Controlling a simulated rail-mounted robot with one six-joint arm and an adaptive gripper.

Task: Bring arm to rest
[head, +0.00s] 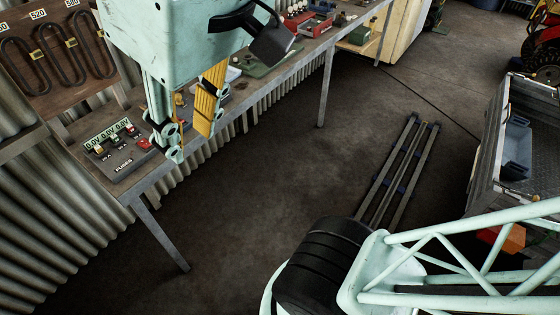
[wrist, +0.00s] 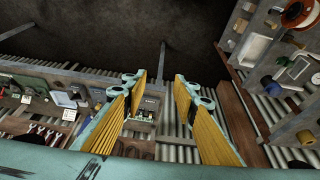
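My gripper (head: 188,138) is at the upper left of the head view, mint green with yellow finger pads, pointing down over the workbench (head: 300,60). In the wrist view the two fingers of my gripper (wrist: 161,85) stand wide apart with nothing held between them. In the head view the fingertips are close beside the grey fuse box (head: 118,160), which has several 0.0V displays; whether they touch it cannot be told. My arm's upper part is cut off by the top edge of the head view.
A board with several hanging belts (head: 40,62) stands behind the bench's near end. Metal rails (head: 400,170) lie on the floor. A grey trailer bed (head: 492,145) stands right. The floor between is clear.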

